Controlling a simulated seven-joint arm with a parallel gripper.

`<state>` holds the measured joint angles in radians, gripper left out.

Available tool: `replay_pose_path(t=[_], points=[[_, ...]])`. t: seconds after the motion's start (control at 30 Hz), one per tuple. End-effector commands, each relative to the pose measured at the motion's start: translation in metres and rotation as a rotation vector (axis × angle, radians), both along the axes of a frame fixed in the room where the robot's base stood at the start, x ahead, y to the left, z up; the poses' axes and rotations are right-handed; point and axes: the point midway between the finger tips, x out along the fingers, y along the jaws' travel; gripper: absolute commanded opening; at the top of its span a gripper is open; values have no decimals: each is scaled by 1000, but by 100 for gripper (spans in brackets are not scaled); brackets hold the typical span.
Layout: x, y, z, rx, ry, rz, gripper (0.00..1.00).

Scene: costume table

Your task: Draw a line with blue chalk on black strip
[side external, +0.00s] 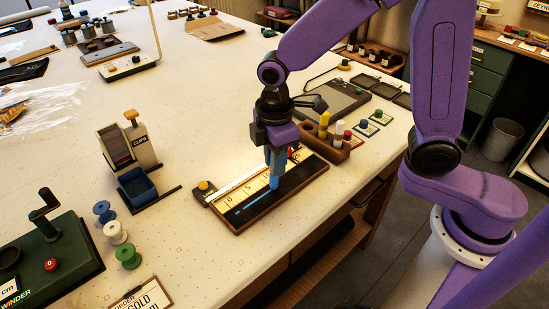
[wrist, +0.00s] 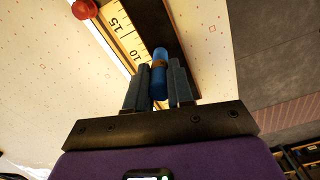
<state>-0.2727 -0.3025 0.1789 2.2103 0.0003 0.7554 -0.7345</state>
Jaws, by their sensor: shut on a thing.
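My gripper (side external: 275,170) points down over the wooden-framed board near the table's right edge. It is shut on the blue chalk (wrist: 160,72), which stands between the two fingers in the wrist view. The chalk's lower end (side external: 274,183) is at the black strip (side external: 293,187). A blue line (side external: 250,204) runs along the strip to the left of the chalk. A ruler (side external: 240,191) with numbers lies alongside the strip; part of it is hidden by my gripper. I cannot tell for sure whether the chalk tip touches the strip.
A wooden holder (side external: 338,153) with yellow, white and red chalks stands just behind the board. A clips dispenser (side external: 140,155), spools (side external: 116,232) and a green winder (side external: 55,250) are to the left. A red knob (wrist: 84,9) sits by the ruler.

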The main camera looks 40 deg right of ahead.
Motion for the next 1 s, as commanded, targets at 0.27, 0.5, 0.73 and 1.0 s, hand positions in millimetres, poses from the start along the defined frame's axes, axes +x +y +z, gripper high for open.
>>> replay_pose_path(t=[0.27, 0.5, 0.73, 1.0], points=[[1, -7, 0, 2, -1, -2, 0], [2, -15, 1, 1, -2, -1, 0], [1, -17, 0, 1, -2, 0, 0], [1, -19, 0, 1, -2, -1, 0]])
